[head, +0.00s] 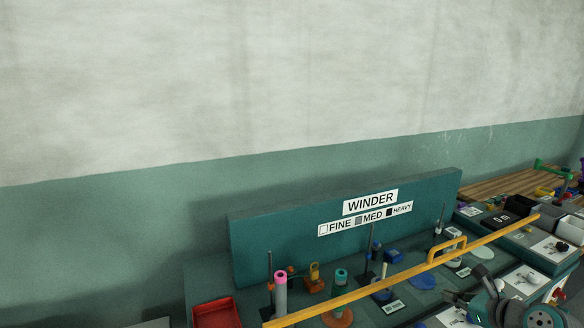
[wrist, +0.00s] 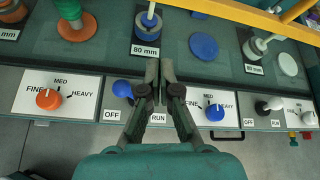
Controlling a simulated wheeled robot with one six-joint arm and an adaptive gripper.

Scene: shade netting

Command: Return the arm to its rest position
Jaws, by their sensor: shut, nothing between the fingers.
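My gripper (wrist: 158,80) is shut and empty in the wrist view. Its fingertips are together in front of the bench's control strip, between a blue OFF/RUN knob (wrist: 122,88) and the blue FINE/MED/HEAVY knob (wrist: 215,112). Whether the fingers touch anything is not clear. In the head view part of my arm (head: 520,312) shows at the bottom right corner, and the fingers cannot be made out there.
A yellow bar with a handle (head: 447,250) crosses above the WINDER bench. Spindles, spools and a red tray (head: 216,314) stand behind it. The floor below the strip looks clear.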

